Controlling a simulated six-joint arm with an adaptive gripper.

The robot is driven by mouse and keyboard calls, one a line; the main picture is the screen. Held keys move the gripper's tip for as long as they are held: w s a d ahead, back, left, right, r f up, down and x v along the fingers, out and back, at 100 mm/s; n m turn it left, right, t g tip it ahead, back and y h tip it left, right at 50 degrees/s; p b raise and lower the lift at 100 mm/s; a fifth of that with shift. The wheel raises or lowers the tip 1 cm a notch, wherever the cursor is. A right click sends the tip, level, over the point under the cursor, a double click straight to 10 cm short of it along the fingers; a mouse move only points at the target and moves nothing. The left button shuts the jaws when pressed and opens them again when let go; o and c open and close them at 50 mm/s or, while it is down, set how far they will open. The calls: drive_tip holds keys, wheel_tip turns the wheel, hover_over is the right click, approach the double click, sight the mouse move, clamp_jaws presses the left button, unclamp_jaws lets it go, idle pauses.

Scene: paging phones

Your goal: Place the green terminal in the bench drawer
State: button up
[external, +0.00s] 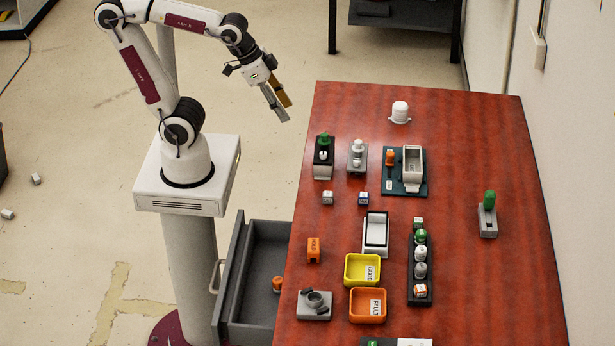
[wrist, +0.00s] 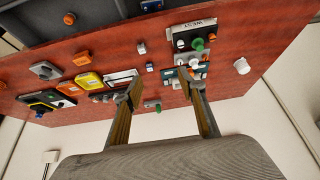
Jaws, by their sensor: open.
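Three green pieces show in the external view, and I cannot tell which is the green terminal. A green-topped piece (external: 323,141) is on a black and white stand at the table's back left. A green round piece (external: 421,236) is in the black rack. A green upright piece (external: 489,199) is on a grey base at the right. The bench drawer (external: 236,283) is pulled open at the table's left side, with an orange piece (external: 277,284) inside. My gripper (external: 276,112) is open and empty, raised left of the table's back corner; its fingers show in the wrist view (wrist: 164,88).
A yellow tray (external: 362,283) and an orange tray (external: 368,320) sit near the front middle. The black rack (external: 411,268) holds several pieces. A white domed piece (external: 400,112) stands at the back. The table's right part (external: 500,290) is mostly clear.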

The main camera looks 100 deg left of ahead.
drive_tip(key=w+d, duration=0.2)
drive_tip(key=w, duration=0.8)
approach(417, 220)
drive_tip(key=f, duration=0.1)
drive_tip(key=shift+w+a, duration=0.2)
drive_tip(key=shift+a, duration=0.15)
drive_tip(key=shift+f, duration=0.1)
drive_tip(key=shift+x, duration=1.25)
drive_tip(key=shift+w+d, duration=0.1)
drive_tip(key=shift+x, duration=2.55)
drive_tip(key=shift+d, duration=0.2)
drive_tip(key=shift+c, duration=0.3)
